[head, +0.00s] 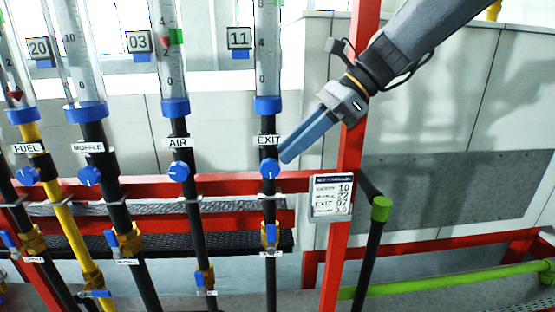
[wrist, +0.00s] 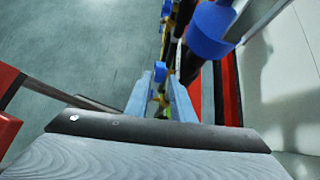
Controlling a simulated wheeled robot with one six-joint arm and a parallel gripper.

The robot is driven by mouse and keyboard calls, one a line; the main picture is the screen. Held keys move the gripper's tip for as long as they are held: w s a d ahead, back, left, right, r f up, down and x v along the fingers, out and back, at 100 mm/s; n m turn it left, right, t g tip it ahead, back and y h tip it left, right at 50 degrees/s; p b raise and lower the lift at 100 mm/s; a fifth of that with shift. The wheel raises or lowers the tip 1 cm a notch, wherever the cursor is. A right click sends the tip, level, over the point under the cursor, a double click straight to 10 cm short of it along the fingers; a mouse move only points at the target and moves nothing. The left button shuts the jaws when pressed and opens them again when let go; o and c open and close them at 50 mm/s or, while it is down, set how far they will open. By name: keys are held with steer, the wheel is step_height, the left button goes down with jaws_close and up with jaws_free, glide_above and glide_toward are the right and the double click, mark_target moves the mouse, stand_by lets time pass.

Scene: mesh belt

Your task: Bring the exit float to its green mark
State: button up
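The fuel, muffle and air tubes (head: 168,60) stand to the left with their own knobs. A lever valve (head: 270,236) is lower on the exit pipe.

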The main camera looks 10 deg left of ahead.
mark_target(270, 168)
steer(key=shift+p+x, duration=0.3)
steer(key=shift+x, duration=2)
jaws_close()
steer(key=shift+d, duration=0.1)
steer(key=shift+f, duration=0.15)
steer(key=y, duration=0.1)
steer(key=y+b, duration=0.1)
steer(key=y, duration=0.1)
steer(key=g+y, duration=0.1)
steer(key=shift+w+d+f+y+b, duration=0.15)
steer(key=shift+d+f+y+b, duration=0.15)
steer(key=shift+f, duration=0.1)
steer(key=shift+f+g+y+b, duration=0.1)
steer(key=shift+g+y+b, duration=0.15)
steer(key=shift+y, duration=0.85)
steer(key=shift+f+g+y+b, duration=0.15)
steer(key=shift+y+b, duration=0.15)
steer(key=shift+y, duration=0.8)
